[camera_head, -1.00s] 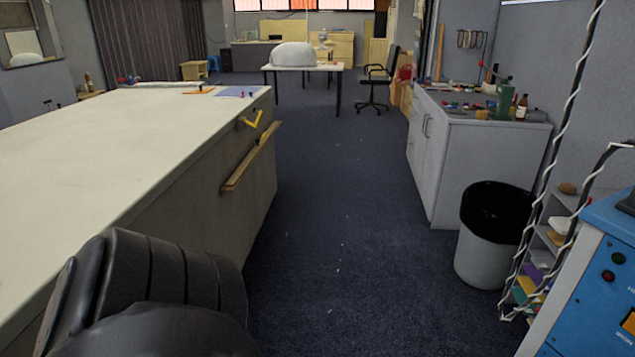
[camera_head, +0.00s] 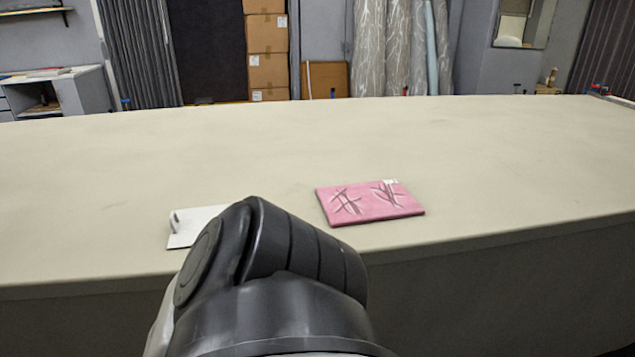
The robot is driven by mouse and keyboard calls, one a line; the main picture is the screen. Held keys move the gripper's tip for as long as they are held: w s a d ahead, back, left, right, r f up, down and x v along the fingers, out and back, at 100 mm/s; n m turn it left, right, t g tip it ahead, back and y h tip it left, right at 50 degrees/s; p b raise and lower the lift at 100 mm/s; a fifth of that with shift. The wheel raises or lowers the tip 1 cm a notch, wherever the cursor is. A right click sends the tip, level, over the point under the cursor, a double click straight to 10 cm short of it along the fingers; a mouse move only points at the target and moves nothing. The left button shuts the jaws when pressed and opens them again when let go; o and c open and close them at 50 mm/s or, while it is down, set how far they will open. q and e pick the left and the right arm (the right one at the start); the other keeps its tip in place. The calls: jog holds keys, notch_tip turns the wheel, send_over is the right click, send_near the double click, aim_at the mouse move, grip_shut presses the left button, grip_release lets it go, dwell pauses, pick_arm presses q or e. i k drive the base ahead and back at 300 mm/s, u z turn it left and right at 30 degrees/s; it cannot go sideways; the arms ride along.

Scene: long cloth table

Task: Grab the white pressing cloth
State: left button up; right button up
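A flat white piece (camera_head: 192,226) lies near the front edge of the long table, left of the middle. It may be the white pressing cloth, but I cannot tell; it has a small notch or slot at its left end. A dark rounded part of my own arm stands in front of it and hides its right side. Neither of my grippers shows in the head view.
The long cloth-covered table (camera_head: 300,150) spans the view. A pink rectangular piece (camera_head: 370,203) with dark line marks lies right of the white one. The rest of the tabletop is mostly clear. Stacked cardboard boxes (camera_head: 267,55) and fabric rolls (camera_head: 395,50) stand behind it.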

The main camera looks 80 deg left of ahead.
aim_at(188, 224)
jog(key=u, duration=3.25)
jog(key=k, duration=0.5)
jog(key=u, duration=2)
jog(key=i, duration=1.05)
jog(key=z, duration=0.25)
